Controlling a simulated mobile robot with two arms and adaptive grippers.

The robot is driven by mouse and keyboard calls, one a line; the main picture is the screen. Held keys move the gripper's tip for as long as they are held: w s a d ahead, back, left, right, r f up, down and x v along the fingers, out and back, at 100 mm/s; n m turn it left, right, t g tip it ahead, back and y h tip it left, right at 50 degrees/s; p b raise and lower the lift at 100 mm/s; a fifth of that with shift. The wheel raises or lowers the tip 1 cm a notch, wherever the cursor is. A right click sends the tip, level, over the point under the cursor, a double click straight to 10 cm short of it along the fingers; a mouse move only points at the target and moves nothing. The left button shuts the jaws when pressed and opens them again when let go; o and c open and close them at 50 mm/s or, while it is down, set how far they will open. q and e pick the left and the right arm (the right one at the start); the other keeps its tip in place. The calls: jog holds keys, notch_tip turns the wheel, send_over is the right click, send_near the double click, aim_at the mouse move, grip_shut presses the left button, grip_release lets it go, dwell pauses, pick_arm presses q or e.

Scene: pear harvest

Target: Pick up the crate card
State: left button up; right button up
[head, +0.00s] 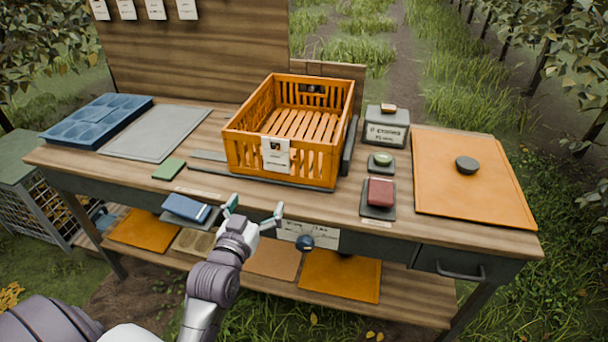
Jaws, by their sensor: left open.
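An orange slatted crate (335,160) stands on the wooden bench. A small white card (275,154) with a dark picture and print is on its front wall, held in or against the slats; I cannot tell how it is fixed. My left gripper (255,208) is open and empty, its greenish fingertips spread near the bench's front edge. It is in front of and below the card, apart from it. Several white cards (155,9) also hang on the wooden back board at the top left. My right gripper is not in view.
The bench (460,230) holds a blue tray (97,121), a grey mat (157,133), a green pad (169,169), a labelled grey box (387,127), a red block (380,191) and an orange board (468,195) with a dark knob. A round blue knob (305,242) is at the front.

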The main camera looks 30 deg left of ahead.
pick_arm(q)
notch_tip(320, 180, up, 2)
jog(key=r, duration=0.1)
send_near(276, 158)
jog(key=d+x, duration=0.1)
jog(key=x, duration=0.2)
jog(key=shift+w+a+f, duration=0.15)
jog(key=shift+w+a, duration=0.6)
jog(key=x, duration=0.4)
jog(key=shift+w+p, duration=0.3)
jog(key=shift+p, duration=0.1)
jog(key=c, duration=1)
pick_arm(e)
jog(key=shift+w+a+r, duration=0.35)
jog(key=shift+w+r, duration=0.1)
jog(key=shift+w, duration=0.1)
